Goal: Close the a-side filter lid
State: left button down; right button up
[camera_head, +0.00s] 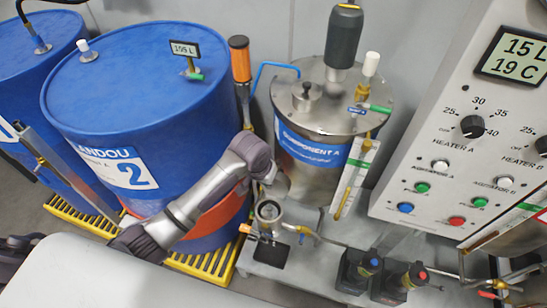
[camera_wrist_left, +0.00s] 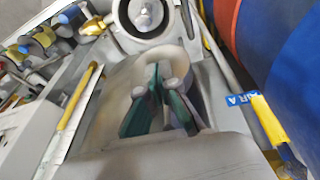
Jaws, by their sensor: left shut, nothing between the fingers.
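The a-side filter is a small metal cup (camera_head: 268,211) at the foot of the Component A tank. Its round mouth is uncovered in the head view. In the left wrist view the open cup (camera_wrist_left: 146,14) shows at the top, with metal parts inside. A pale grey rounded piece (camera_head: 279,186) stands just behind the cup in the head view; it looks like the raised lid, but the gripper partly overlaps this area. My left gripper (camera_wrist_left: 158,78) is shut and empty, with dark green fingers, close to the cup. Contact with the lid cannot be told. My right gripper is out of view.
The Component A tank (camera_head: 302,165) stands right behind the filter, a blue drum (camera_head: 145,75) to its left. Pumps (camera_head: 358,270) and hoses lie to the right, under the control panel (camera_head: 440,150). A yellow grate (camera_head: 205,264) runs along the floor.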

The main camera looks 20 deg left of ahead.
pick_arm(q)
jog(key=w+a+r+y, duration=0.1)
jog(key=w+a+r, duration=0.1)
jog(key=w+r, duration=0.55)
jog(key=s+p+x, duration=0.1)
jog(key=s+x, duration=0.1)
jog(key=x, duration=0.5)
jog(key=shift+w+f+n, duration=0.4)
jog(key=shift+f, duration=0.2)
jog(key=shift+s+a+r, duration=0.1)
